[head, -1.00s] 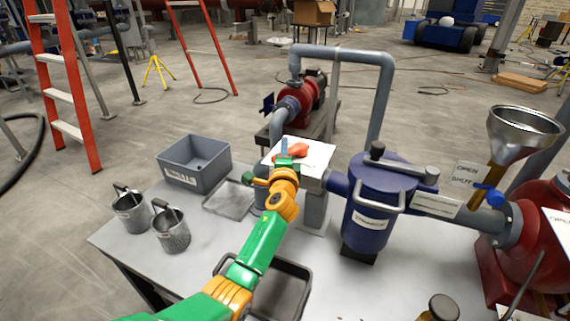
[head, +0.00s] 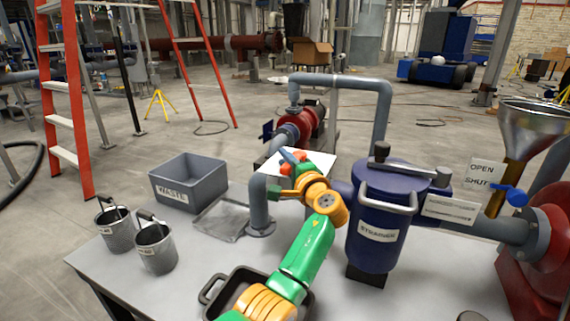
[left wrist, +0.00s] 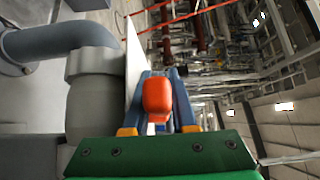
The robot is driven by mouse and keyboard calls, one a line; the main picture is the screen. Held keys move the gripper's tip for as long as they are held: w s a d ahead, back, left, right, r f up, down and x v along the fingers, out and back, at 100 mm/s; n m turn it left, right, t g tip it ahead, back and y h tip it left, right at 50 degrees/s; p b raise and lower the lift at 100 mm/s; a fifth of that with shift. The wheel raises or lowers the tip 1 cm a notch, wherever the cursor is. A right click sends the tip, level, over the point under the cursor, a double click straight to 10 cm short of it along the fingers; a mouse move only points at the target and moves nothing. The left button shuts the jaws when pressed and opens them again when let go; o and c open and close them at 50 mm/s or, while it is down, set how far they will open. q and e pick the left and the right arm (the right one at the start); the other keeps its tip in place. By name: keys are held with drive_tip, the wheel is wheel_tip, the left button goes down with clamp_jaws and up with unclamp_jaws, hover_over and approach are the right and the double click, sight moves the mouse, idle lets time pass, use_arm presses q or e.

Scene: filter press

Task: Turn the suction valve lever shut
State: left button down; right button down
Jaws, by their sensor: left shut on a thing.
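The suction valve lever (head: 299,157) shows as a small orange-red handle in front of a white plate, on the pipework left of the blue strainer. My left gripper (head: 290,158) reaches it from the front and is shut on it. In the left wrist view the lever's rounded orange-red end (left wrist: 157,96) sits between the two blue fingers. The valve body and much of the lever are hidden behind my gripper. The white plate (left wrist: 135,70) stands close beside the fingers. My right gripper is not in view.
The blue strainer (head: 378,225) stands just right of my left arm. A funnel (head: 535,130) and a blue-handled valve (head: 513,194) are further right, by an OPEN/SHUT sign. A grey waste bin (head: 188,187), two metal baskets (head: 155,250) and a dark tray (head: 213,290) are on the left.

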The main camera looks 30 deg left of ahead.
use_arm(q)
drive_tip(key=c, duration=0.7)
unclamp_jaws()
drive_tip(key=v, duration=0.7)
